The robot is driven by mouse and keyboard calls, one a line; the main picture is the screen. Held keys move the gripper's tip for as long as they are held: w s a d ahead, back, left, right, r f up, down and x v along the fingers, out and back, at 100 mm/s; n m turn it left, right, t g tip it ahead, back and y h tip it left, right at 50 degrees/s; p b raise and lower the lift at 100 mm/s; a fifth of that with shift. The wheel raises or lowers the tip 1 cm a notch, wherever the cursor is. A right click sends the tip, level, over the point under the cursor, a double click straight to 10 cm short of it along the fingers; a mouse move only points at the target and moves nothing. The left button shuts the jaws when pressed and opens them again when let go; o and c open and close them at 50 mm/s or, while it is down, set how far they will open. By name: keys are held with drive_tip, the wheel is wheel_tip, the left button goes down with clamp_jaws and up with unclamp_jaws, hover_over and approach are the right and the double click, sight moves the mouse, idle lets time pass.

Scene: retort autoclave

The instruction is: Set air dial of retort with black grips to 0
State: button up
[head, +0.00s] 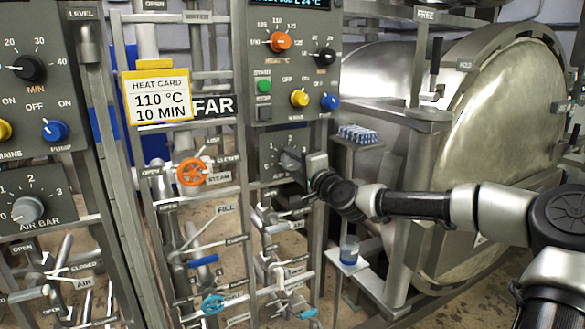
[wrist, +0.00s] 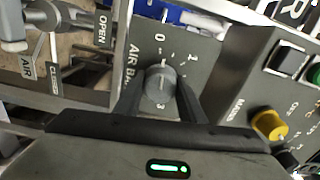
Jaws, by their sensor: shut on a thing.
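The grey air dial (wrist: 160,84) is between my gripper's black fingers (wrist: 158,92) in the wrist view, one finger on each side. Its scale shows 0 above the knob, 1 to the upper right and 3 below. In the head view the same dial (head: 290,158) is on the panel (head: 262,140) beside the FAR sign, partly hidden by my gripper (head: 305,165). The large retort (head: 505,100) stands to the right; a lever with a black grip (head: 436,54) is at its front.
A yellow knob (head: 299,97), a blue knob (head: 329,101) and an orange heat dial (head: 279,42) sit above on the panel. An orange steam handwheel (head: 191,172) is to the left. Another panel with an air dial (head: 28,210) is at far left. Pipes and valves crowd below.

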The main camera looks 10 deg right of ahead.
drive_tip(key=shift+n+b, duration=0.3)
drive_tip(key=shift+n, duration=0.5)
drive_tip(key=o, duration=1)
drive_tip(key=shift+o, duration=0.2)
drive_tip(key=p+v, duration=0.2)
drive_tip(key=v, duration=1.5)
drive_tip(key=shift+s, duration=0.2)
